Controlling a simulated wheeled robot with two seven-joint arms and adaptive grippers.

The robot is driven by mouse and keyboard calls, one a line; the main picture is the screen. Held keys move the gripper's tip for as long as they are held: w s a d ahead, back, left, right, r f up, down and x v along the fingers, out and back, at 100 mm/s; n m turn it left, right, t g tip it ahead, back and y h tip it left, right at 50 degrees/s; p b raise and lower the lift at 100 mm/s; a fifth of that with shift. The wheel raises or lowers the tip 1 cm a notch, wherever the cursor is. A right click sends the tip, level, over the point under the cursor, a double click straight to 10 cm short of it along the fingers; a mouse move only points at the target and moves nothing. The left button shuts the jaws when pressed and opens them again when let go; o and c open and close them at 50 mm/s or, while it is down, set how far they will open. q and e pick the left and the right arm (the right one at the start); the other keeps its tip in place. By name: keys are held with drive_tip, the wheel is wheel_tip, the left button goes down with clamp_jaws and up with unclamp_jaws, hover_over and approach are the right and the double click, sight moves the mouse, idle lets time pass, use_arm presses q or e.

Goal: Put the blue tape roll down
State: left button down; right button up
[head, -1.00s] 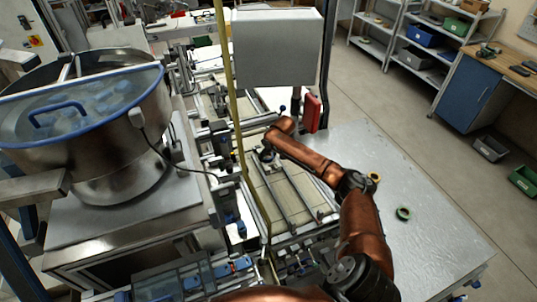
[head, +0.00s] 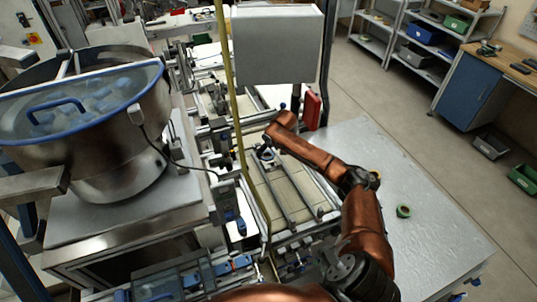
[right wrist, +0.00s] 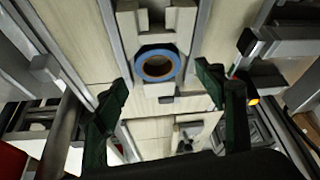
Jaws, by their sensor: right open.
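The blue tape roll (right wrist: 158,48), a blue ring with an orange-brown core, shows in the right wrist view. It lies flat at a pale notched block on the conveyor fixture. My right gripper (right wrist: 163,80) is open, with its dark green fingers spread wide on either side below the roll in the picture. Neither finger touches the roll. In the head view the right gripper (head: 266,153) is small and points down over the conveyor line, and the roll cannot be made out clearly there. My left gripper is not in view.
A green tape roll (head: 403,211) lies on the metal table (head: 440,240) at the right; another roll is mostly hidden behind my right elbow. A grey box (head: 277,45) hangs above the conveyor (head: 285,195). A large steel bowl (head: 110,165) stands at the left. The table's right side is clear.

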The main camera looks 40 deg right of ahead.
drive_tip(key=v, duration=1.1)
drive_tip(key=shift+s, duration=0.1)
